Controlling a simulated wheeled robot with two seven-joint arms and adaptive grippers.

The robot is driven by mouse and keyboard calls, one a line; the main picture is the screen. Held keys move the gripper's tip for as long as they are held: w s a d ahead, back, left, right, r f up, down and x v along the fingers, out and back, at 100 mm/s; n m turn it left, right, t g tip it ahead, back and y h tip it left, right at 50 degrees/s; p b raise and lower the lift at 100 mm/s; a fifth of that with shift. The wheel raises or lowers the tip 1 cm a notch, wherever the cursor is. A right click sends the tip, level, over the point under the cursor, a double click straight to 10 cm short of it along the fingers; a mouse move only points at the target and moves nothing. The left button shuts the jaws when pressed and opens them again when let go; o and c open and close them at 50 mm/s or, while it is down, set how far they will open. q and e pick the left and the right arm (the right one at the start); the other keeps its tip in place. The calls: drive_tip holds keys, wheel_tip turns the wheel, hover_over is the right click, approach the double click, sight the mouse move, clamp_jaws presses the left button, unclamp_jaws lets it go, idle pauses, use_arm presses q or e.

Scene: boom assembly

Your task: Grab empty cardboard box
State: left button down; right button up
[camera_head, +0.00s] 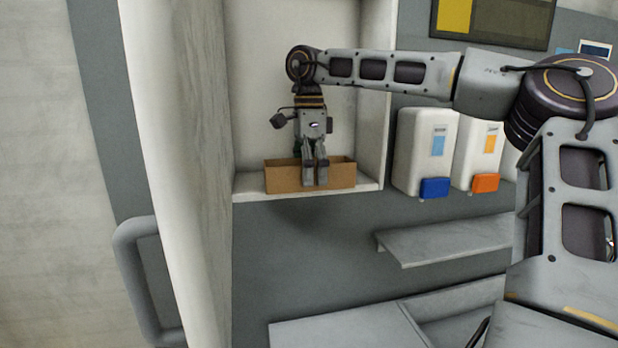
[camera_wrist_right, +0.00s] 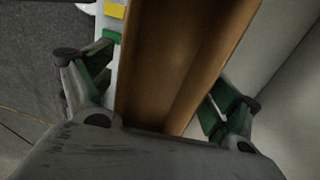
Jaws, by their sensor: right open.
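An open-topped brown cardboard box (camera_head: 284,179) sits on the lower shelf of a white cabinet. My right gripper (camera_head: 315,174) reaches down over the middle of the box, and its near finger shows in front of the box's front wall. In the right wrist view, the box (camera_wrist_right: 170,60) runs between the fingers of the open gripper (camera_wrist_right: 160,85), one on each side, and its visible interior looks empty. I cannot tell whether the fingers touch the walls. My left gripper is not in view.
The white cabinet shelf (camera_head: 250,192) is enclosed by side walls, with the tall left panel (camera_head: 165,120) close by. White dispensers with blue (camera_head: 435,187) and orange (camera_head: 485,183) trays hang to the right. A grey ledge (camera_head: 440,240) lies below them.

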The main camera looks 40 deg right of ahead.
idle(0.4)
drive_tip(key=c, duration=0.9)
drive_tip(key=shift+c, duration=0.2)
drive_tip(key=shift+r, duration=0.1)
wheel_tip(320, 180, up, 10)
drive_tip(key=shift+b, duration=0.35)
idle(0.3)
